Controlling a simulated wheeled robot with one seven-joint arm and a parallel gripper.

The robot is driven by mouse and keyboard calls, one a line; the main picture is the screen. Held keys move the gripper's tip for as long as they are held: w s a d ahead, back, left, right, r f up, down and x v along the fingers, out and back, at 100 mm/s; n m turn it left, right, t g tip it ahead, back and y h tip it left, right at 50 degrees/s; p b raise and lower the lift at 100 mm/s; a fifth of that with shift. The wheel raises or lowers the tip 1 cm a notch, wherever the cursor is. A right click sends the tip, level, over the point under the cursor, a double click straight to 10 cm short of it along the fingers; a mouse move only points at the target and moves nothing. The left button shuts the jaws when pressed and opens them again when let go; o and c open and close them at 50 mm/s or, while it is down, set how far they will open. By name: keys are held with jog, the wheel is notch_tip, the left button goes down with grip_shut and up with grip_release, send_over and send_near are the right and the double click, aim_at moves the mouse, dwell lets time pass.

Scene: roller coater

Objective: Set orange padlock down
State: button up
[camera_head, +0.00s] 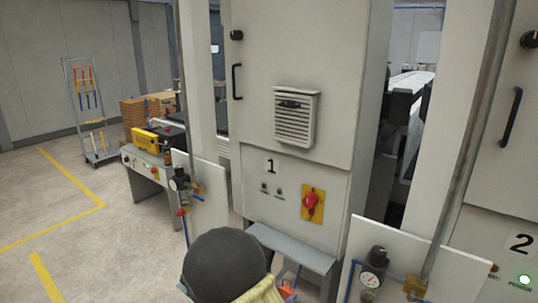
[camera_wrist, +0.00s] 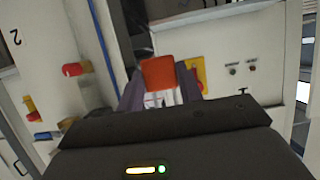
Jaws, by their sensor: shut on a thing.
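In the wrist view the orange padlock (camera_wrist: 157,73) is between the two dark fingers of my gripper (camera_wrist: 160,88), which is shut on it. A pale shackle-like part shows below its orange body. The padlock looks held up in front of cabinet 1, and I see no surface under it. In the head view a small orange piece (camera_head: 287,292), likely the padlock, shows at the bottom edge beside my arm. My arm hides most of the gripper there.
Cabinet 1 (camera_head: 300,110) has a red switch on a yellow plate (camera_head: 312,203) and a narrow grey ledge (camera_head: 290,248). White panels with gauges (camera_head: 372,262) stand on both sides. A workbench (camera_head: 145,165) with a yellow box (camera_head: 146,141) is at left; open floor lies beyond.

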aim_at(290, 291)
jog(key=shift+x, duration=1.05)
jog(key=shift+w+d+f+n+y, duration=0.1)
jog(key=shift+w+d+n+y, duration=0.15)
jog(key=shift+d, duration=0.4)
jog(key=w+d+f+n+t+y, duration=0.1)
jog(key=w+d+f+n+y, duration=0.2)
jog(key=d+f, duration=0.2)
jog(key=shift+d+t, duration=0.3)
jog(key=shift+d, duration=0.3)
jog(key=s+d+f+n+y, duration=0.1)
jog(key=f, duration=0.1)
jog(key=d+f+n+y, duration=0.1)
jog(key=f+y, duration=0.1)
jog(key=f, duration=0.1)
jog(key=s+d+f+n+y, duration=0.1)
jog(key=f, duration=0.2)
jog(key=shift+s+f+n+t, duration=0.1)
jog(key=shift+s+n+t, duration=0.15)
jog(key=shift+s+t, duration=0.15)
jog(key=shift+s+f+y, duration=0.1)
jog(key=shift+f+y, duration=0.1)
jog(key=shift+y, duration=0.05)
jog(key=shift+s, duration=0.1)
jog(key=s+f, duration=0.2)
jog(key=f, duration=0.1)
jog(key=s+f, duration=0.2)
jog(key=f, duration=0.2)
jog(key=s+f, duration=0.2)
jog(key=f, duration=0.2)
jog(key=shift+f, duration=0.1)
